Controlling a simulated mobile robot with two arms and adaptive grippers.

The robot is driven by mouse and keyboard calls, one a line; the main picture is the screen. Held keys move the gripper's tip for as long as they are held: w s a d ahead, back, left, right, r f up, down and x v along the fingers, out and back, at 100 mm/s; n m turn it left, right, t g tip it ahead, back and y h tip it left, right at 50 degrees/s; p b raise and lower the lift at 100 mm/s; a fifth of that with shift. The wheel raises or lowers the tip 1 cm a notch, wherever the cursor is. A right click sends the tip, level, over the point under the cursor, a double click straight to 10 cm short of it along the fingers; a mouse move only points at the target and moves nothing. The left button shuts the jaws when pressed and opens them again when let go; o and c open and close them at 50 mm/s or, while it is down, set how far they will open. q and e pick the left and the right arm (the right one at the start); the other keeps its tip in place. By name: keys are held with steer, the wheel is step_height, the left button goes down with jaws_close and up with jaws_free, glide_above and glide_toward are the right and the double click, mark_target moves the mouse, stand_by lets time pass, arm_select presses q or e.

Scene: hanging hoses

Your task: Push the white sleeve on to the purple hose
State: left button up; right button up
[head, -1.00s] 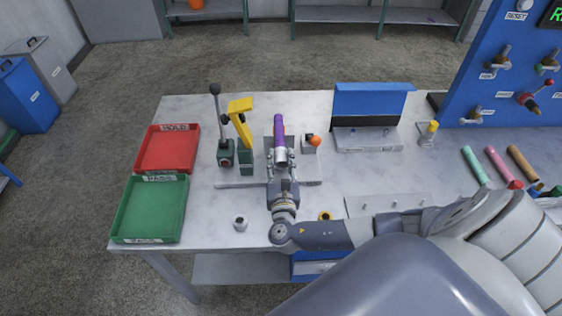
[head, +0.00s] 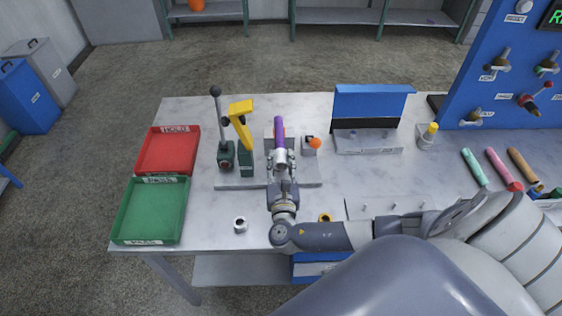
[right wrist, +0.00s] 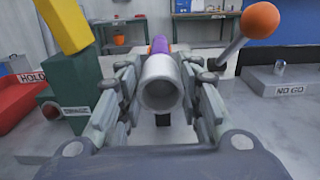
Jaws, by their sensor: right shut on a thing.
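The purple hose (head: 279,127) points away from me in the fixture at the middle of the table. The white sleeve (head: 280,158), pale grey in the picture, is in line with the hose at its near end. My right gripper (head: 281,163) is shut on the sleeve from the near side. In the right wrist view the open near end of the sleeve (right wrist: 160,86) faces the camera between the fingers, with a little of the purple hose (right wrist: 158,46) behind it. The sleeve hides the joint, so I cannot tell how far it overlaps the hose. My left gripper is not in view.
A yellow-handled clamp (head: 241,123) and a black-knobbed lever (head: 219,120) stand left of the hose. An orange-knobbed lever (head: 315,143) is close on the right. Red (head: 196,150) and green (head: 183,222) trays lie at the left. A loose ring (head: 240,225) lies at the front.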

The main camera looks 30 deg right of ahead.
steer(key=shift+w+d, duration=0.35)
steer(key=shift+w, duration=0.25)
stand_by(0.7)
steer(key=shift+w+d+r, duration=0.1)
steer(key=shift+r, duration=0.05)
stand_by(0.3)
steer(key=o, duration=0.8)
steer(key=shift+o, duration=1.1)
steer(key=shift+w, duration=0.15)
steer(key=shift+s, duration=0.2)
steer(key=v, duration=1.1)
steer(key=shift+s, duration=0.3)
steer(key=shift+a, duration=0.25)
